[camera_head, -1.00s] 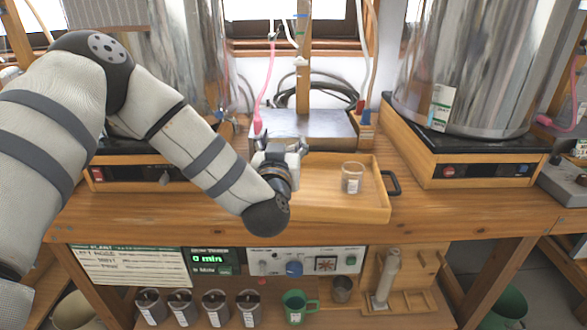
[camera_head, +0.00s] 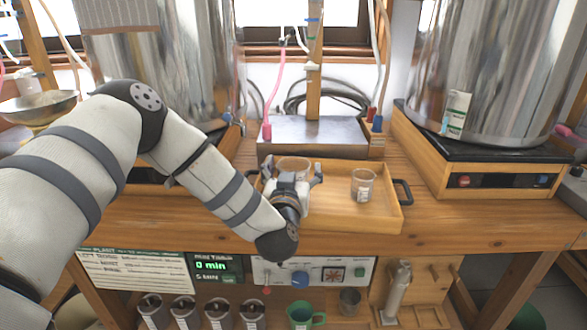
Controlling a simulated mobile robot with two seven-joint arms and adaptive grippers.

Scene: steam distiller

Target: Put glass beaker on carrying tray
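A clear glass beaker (camera_head: 293,166) stands at the left end of the wooden carrying tray (camera_head: 350,221), just beyond my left gripper. My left gripper (camera_head: 294,175) reaches over the tray's left part with its fingers spread wide, one on each side of the beaker. There seems to be a small gap between fingers and glass. The gripper body hides the beaker's lower part, so its base contact is not visible. A second clear beaker with a white label (camera_head: 363,185) stands upright on the tray's right part. My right gripper is not in view.
A metal box (camera_head: 318,133) is behind the tray, with large steel vessels at both sides. The tray has a dark handle (camera_head: 402,191) at its right. A lower shelf holds several metal cups and a green mug (camera_head: 302,315).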

